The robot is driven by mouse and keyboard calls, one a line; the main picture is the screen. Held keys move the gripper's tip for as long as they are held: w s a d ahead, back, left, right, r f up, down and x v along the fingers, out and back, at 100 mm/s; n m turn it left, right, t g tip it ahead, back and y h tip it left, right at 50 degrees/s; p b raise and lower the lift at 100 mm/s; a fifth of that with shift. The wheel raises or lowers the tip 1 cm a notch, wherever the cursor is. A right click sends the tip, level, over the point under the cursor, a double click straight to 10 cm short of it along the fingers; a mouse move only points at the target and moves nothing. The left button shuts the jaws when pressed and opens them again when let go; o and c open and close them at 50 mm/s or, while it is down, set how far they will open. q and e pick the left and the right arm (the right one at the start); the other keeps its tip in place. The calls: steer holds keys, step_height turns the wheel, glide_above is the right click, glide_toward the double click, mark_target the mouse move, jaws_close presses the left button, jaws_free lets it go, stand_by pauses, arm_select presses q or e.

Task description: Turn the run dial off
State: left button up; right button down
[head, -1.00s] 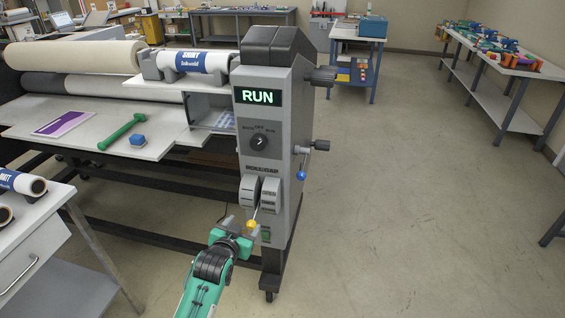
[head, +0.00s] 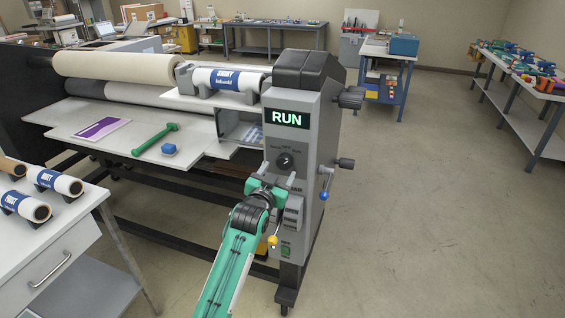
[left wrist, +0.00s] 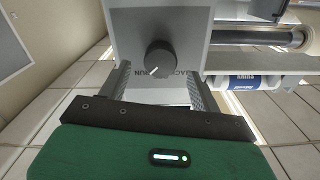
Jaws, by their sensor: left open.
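The run dial (head: 286,160) is a dark round knob on the grey front panel of the laminator's end column (head: 300,200). Above it, the green display (head: 286,118) reads RUN. My left gripper (head: 279,179) is open and empty, with its fingers pointing at the panel just below the dial. In the left wrist view the dial (left wrist: 156,59) shows between and just beyond the two open fingers (left wrist: 159,78), apart from them. Its white pointer mark aims down-left in that view, near partly hidden lettering. My right gripper is not in view.
A yellow-knobbed lever (head: 273,240) and a green button (head: 285,251) sit low on the panel. A blue-knobbed lever (head: 323,195) juts from the right side. A table with rolls (head: 50,220) stands at left. The floor at right is clear.

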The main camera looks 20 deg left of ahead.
mark_target(283, 164)
arm_select(q)
steer(key=shift+w+p, duration=0.45)
steer(key=shift+w, duration=1.75)
steer(key=c, duration=1)
steer(key=shift+n, duration=0.4)
steer(key=n+p, duration=0.1)
steer(key=n, duration=0.2)
steer(key=shift+n, duration=0.3)
steer(key=shift+n+p, duration=0.45)
steer(key=shift+n, duration=1.75)
